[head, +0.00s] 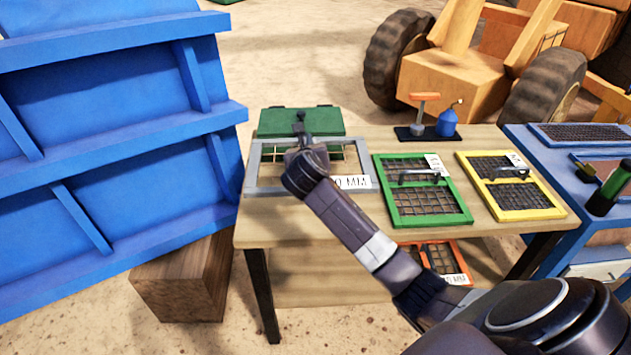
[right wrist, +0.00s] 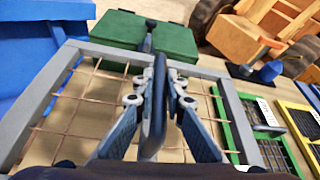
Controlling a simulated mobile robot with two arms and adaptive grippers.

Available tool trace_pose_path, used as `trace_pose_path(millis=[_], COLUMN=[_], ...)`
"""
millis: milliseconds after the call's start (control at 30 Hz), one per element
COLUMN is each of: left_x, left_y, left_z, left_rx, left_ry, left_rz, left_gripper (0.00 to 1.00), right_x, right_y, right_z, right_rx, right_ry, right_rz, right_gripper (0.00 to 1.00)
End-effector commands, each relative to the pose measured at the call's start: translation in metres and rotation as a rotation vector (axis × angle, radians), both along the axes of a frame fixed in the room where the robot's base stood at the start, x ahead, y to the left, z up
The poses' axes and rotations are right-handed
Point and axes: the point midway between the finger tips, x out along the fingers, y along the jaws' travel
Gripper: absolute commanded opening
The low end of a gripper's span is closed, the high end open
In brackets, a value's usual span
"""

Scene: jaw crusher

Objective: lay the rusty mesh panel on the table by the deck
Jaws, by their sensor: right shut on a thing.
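The rusty mesh panel (head: 252,172) has a grey frame, brown wire mesh and a white label partly hidden by my arm. It lies level at the left end of the wooden table (head: 330,231); I cannot tell whether it touches the top. My right gripper (head: 305,158) is over its middle, shut on its dark handle. In the right wrist view the fingers (right wrist: 160,100) are on both sides of the handle, and the panel's frame (right wrist: 45,105) spreads around them. My left gripper is out of view.
A green case (head: 300,121) is behind the panel. Green-framed (head: 467,190) and yellow-framed (head: 562,211) panels lie to its right. A tool tray (head: 405,133) is at the back. Blue units stand left (head: 130,190) and right (head: 555,170). An orange-framed panel (head: 465,255) is below the tabletop.

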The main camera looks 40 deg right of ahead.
Motion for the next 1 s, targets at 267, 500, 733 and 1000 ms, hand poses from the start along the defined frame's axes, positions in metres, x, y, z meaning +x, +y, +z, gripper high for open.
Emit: trace_pose_path(millis=[267, 500, 733, 1000], left_x=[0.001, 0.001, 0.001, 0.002], left_y=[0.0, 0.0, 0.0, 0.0], left_z=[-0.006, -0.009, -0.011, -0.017], left_rx=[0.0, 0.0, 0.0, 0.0], left_ry=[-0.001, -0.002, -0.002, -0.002], left_rz=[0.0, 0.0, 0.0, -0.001], left_gripper=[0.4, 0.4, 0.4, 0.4], right_x=[0.001, 0.002, 0.001, 0.002], right_y=[0.0, 0.0, 0.0, 0.0], right_z=[-0.06, -0.085, -0.101, -0.131], right_rx=[-0.002, -0.005, -0.004, -0.005], right_ry=[-0.006, -0.011, -0.008, -0.01], right_rz=[0.0, 0.002, 0.001, 0.002], right_gripper=[0.0, 0.0, 0.0, 0.0])
